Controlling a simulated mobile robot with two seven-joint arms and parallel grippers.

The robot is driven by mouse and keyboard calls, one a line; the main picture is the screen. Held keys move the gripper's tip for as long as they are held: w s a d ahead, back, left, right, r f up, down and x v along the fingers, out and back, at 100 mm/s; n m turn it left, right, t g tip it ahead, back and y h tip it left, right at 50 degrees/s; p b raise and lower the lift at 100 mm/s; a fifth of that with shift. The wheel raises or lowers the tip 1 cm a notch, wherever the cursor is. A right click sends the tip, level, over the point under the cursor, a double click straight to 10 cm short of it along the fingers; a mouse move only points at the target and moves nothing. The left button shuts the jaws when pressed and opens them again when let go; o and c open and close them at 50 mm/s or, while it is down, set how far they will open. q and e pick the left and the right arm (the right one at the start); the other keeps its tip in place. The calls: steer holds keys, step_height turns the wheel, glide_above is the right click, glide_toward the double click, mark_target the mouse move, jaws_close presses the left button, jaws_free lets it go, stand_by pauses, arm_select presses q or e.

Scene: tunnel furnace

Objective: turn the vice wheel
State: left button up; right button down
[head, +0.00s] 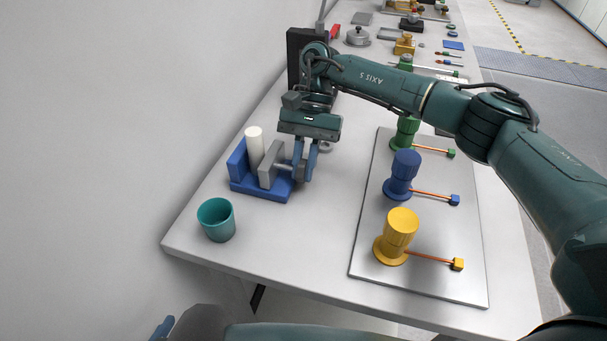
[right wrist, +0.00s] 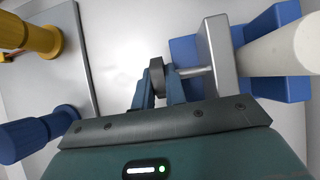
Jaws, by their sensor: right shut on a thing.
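The blue vice (head: 262,190) stands on the table in the head view, with a grey sliding jaw (head: 270,163) and a white cylinder (head: 255,147) upright between its jaws. The vice also shows in the right wrist view (right wrist: 275,88), with the white cylinder (right wrist: 275,50) beside the grey jaw (right wrist: 215,55). A grey shaft runs from the jaw to the dark vice wheel (right wrist: 157,76). My right gripper (head: 304,175) is shut on the wheel, its fingers on both sides of it (right wrist: 158,92). The fingers hide most of the wheel in the head view. My left gripper is not in view.
A teal cup (head: 216,220) stands near the front left table edge. A metal plate (head: 440,275) to the right bears yellow (head: 398,237), blue (head: 402,176) and green (head: 406,133) valves with orange levers. A dark block (head: 296,60) and several small items stand farther back.

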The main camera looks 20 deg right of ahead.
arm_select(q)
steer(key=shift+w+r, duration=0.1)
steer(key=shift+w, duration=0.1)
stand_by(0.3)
arm_select(e)
steer(key=c, duration=1.4)
jaws_free()
steer(key=shift+c, duration=0.2)
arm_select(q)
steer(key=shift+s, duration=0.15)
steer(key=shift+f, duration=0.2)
arm_select(e)
steer(key=shift+w+d+r, duration=0.15)
steer(key=shift+w+r, duration=0.1)
steer(key=shift+r, duration=0.05)
arm_select(q)
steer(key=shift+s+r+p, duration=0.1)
steer(key=shift+p, duration=0.3)
arm_select(e)
steer(key=v, duration=1.2)
